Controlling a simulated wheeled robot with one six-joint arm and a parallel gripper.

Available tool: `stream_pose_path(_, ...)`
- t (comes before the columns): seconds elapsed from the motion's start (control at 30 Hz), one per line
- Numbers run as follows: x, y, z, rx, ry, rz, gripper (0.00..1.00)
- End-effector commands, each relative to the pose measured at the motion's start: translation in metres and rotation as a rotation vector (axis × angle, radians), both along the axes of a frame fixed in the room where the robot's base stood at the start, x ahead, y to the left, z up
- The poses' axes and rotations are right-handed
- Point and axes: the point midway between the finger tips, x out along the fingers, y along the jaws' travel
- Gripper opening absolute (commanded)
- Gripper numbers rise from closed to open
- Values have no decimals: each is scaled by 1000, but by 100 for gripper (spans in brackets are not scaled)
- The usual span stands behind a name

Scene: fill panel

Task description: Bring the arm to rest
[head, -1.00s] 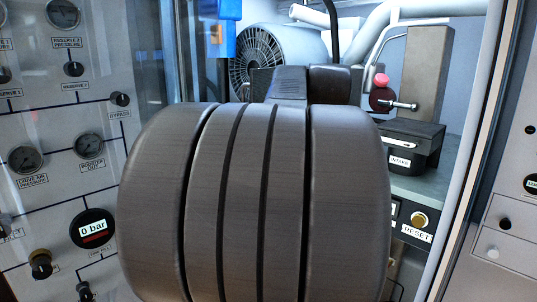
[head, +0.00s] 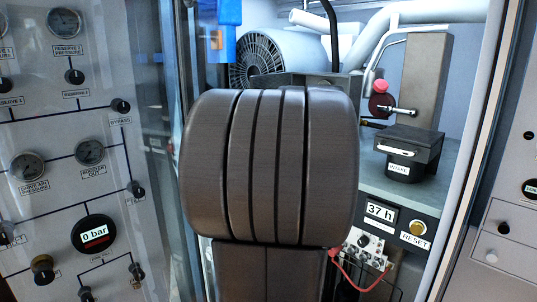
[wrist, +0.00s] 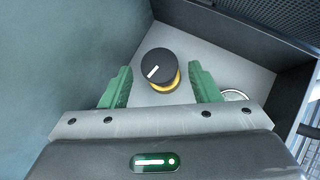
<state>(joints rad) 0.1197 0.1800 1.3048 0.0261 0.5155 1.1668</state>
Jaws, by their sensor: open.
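My gripper (wrist: 160,88) shows in the wrist view, its two green fingers apart with nothing held between them. Beyond the fingers is a black knob (wrist: 159,66) with a white mark and a yellow base, on a light grey panel; I cannot tell how far it is from the fingertips. In the head view my own dark ribbed arm fills the middle and hides what lies behind it. The gripper does not show in the head view.
A gauge panel (head: 65,130) stands at left. At right are a black intake box (head: 409,150), a red knob (head: 380,87), a 37 h display (head: 380,213) and a reset button (head: 418,228). A fan housing (head: 275,55) sits behind. A red cable (head: 360,285) hangs low.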

Motion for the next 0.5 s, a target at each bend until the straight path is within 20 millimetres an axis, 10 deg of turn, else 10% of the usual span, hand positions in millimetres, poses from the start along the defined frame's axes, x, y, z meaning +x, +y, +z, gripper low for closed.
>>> stream_pose_path(0.5,11,-3,-10,156,-156,-2,56)
